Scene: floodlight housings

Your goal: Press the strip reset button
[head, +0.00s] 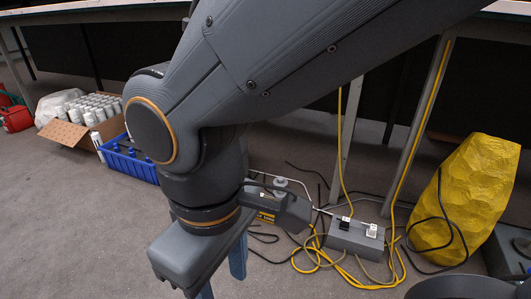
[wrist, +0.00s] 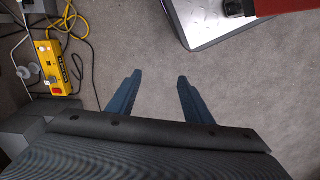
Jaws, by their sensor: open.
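A yellow power strip (wrist: 53,66) lies on the floor at the upper left of the wrist view. A small red part (wrist: 58,92), which may be the reset button or a switch, shows near its lower end. In the head view my gripper (head: 224,272) shows partly, below my wrist.
A grey box (head: 352,240) with plugs and tangled yellow and black cables lies right of the strip. A yellow sack (head: 467,198) stands at the right. A blue crate (head: 128,160) and a cardboard box (head: 68,132) with bottles stand left. Table legs (head: 418,125) rise behind.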

